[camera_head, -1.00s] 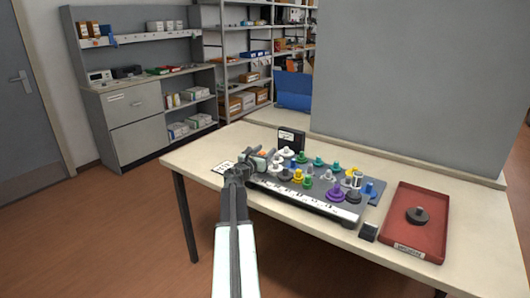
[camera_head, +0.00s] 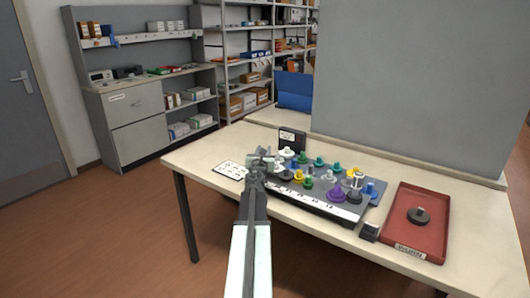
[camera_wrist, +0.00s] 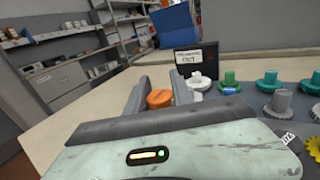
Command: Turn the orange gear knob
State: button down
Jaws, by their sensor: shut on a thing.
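The orange gear knob (camera_wrist: 159,98) shows in the wrist view between the two grey fingers of my gripper (camera_wrist: 158,92). The fingers are shut on it, one on each side. Only its top and near side show; its lower part is hidden. In the head view my gripper (camera_head: 264,158) is at the far left end of the dark knob board (camera_head: 322,207). The orange knob cannot be made out there, behind the gripper.
A white knob (camera_wrist: 198,80) stands close right of the gripper, before a black sign (camera_head: 292,138). Several coloured knobs fill the board. A red tray (camera_head: 408,238) with a dark knob (camera_head: 418,215) lies at right. A printed card (camera_head: 230,170) lies left; the table beyond is clear.

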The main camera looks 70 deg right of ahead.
dwell(0.3)
jog(key=c, duration=1.1)
grip_release()
jog(key=v, duration=0.8)
jog(key=shift+s, duration=0.1)
jog(key=shift+d, duration=0.15)
